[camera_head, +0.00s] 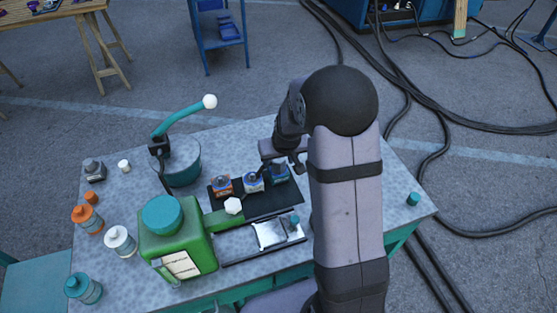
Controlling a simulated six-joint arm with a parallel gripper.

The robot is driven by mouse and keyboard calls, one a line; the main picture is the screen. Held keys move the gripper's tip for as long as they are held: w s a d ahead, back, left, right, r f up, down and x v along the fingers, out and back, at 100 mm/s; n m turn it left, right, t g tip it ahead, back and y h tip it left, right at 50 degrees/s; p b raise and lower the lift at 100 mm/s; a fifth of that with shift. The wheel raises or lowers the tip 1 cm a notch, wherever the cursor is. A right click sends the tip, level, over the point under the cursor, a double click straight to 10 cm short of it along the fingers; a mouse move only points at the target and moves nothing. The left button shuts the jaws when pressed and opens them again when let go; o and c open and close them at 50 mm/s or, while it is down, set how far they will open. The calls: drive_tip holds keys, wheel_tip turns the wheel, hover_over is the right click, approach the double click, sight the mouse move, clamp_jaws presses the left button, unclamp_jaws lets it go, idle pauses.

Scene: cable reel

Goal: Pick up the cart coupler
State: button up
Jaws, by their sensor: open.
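I cannot tell for sure which object is the cart coupler. My gripper (283,164) is just above and beside the teal block at the mat's right end. It is open, and I see nothing held in it. My arm hides the table's right-middle part and some of what lies behind it.
A rail with a silver plate (270,234) lies before the mat. The table's right end is mostly clear.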

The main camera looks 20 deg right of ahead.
drive_tip(key=shift+w+f, duration=0.2)
drive_tip(key=shift+f, duration=0.25)
drive_tip(key=c, duration=1.2)
wheel_tip(320, 180, up, 10)
drive_tip(key=shift+b, duration=1.15)
drive_tip(key=shift+r, duration=0.1)
drive_tip(key=shift+r, duration=0.1)
